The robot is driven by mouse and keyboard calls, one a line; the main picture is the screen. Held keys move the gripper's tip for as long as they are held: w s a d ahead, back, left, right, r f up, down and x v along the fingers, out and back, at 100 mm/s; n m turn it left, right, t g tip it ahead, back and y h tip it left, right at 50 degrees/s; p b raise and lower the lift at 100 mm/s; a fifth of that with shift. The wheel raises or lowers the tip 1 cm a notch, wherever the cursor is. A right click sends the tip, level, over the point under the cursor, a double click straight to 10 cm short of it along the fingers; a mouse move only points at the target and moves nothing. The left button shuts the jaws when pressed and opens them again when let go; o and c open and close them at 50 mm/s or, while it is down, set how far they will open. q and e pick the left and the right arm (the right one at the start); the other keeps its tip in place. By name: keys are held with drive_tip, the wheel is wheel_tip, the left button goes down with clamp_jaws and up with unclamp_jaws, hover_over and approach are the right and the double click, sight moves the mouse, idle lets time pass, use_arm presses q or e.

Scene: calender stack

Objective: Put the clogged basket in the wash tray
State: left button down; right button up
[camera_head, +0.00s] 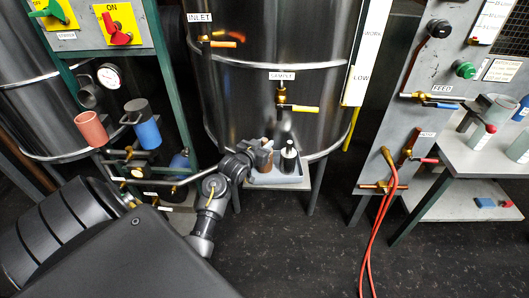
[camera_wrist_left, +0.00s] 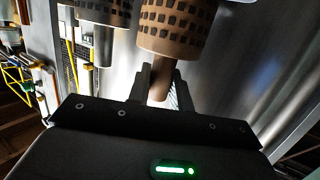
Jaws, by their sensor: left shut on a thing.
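A brown basket with rows of dark holes, apparently the clogged one, fills the top middle of the left wrist view (camera_wrist_left: 178,27). My left gripper (camera_wrist_left: 160,88) is shut on its narrow brown stem. In the head view my left gripper (camera_head: 252,156) is at the pale tray (camera_head: 283,180) under the middle tank, with the brown basket (camera_head: 266,157) at its tip. A second, dark basket (camera_head: 289,158) stands beside it in the tray; its grey stem shows in the left wrist view (camera_wrist_left: 103,45). I cannot tell whether the brown basket touches the tray.
The steel tank (camera_head: 275,75) with a yellow-handled drain valve (camera_head: 290,107) rises right behind the tray. A green frame with a red cup (camera_head: 90,128) and blue cup (camera_head: 147,133) stands left. Red hoses (camera_head: 380,225) hang right. The dark floor in front is clear.

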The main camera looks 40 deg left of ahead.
use_arm(q)
drive_tip(key=shift+a+f, duration=0.25)
drive_tip(key=shift+f, duration=0.35)
drive_tip(key=shift+s+a, duration=0.1)
drive_tip(key=shift+f, duration=0.1)
drive_tip(key=c, duration=1.3)
unclamp_jaws()
drive_tip(key=shift+f+b, duration=0.25)
drive_tip(key=shift+b, duration=0.05)
drive_tip(key=shift+o, duration=0.2)
drive_tip(key=shift+s+r, duration=0.1)
drive_tip(key=shift+r, duration=0.1)
drive_tip(key=v, duration=1.2)
drive_tip(key=shift+p, duration=0.3)
